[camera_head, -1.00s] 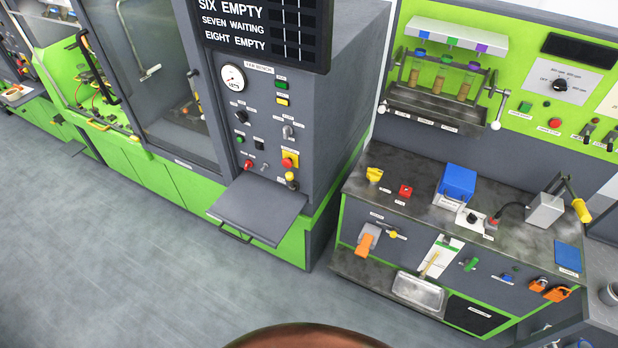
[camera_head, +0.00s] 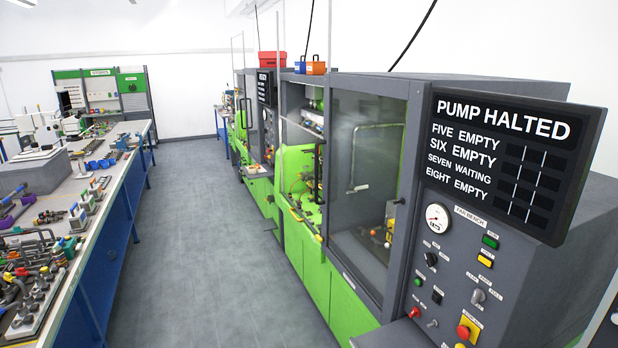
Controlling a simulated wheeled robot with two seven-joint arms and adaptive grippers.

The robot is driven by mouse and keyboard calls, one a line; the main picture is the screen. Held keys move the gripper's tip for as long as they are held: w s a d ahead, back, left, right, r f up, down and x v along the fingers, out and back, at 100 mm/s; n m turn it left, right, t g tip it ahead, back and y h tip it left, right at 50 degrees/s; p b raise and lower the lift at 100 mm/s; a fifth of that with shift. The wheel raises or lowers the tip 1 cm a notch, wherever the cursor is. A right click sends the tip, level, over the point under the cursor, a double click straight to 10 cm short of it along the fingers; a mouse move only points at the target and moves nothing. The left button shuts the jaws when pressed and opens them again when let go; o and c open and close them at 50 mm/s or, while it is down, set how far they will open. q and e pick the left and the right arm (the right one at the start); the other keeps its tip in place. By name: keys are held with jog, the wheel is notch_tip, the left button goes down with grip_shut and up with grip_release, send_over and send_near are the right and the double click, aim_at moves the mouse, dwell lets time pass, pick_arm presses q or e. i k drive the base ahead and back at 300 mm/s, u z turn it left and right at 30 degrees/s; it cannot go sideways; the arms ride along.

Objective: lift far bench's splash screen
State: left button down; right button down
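The bench (camera_head: 510,275) at the right has a panel label that seems to read "FAR BENCH", though it is small. To the left of this panel is a clear pane in a grey frame (camera_head: 365,115), which looks like the splash screen; it appears down over the bay. A bent pale bar (camera_head: 352,165) shows on or behind the pane; I cannot tell which. A dark handle (camera_head: 398,201) is at the pane's right side. Neither of my grippers is in view.
A black sign (camera_head: 515,160) reading "PUMP HALTED" juts out above the panel. An open green bay (camera_head: 298,170) and another bench (camera_head: 262,145) stand farther along. A long worktable (camera_head: 125,165) with many parts is at the left. The grey floor aisle (camera_head: 195,240) between is clear.

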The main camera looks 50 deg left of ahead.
aim_at(297, 142)
jog(key=u, duration=1.85)
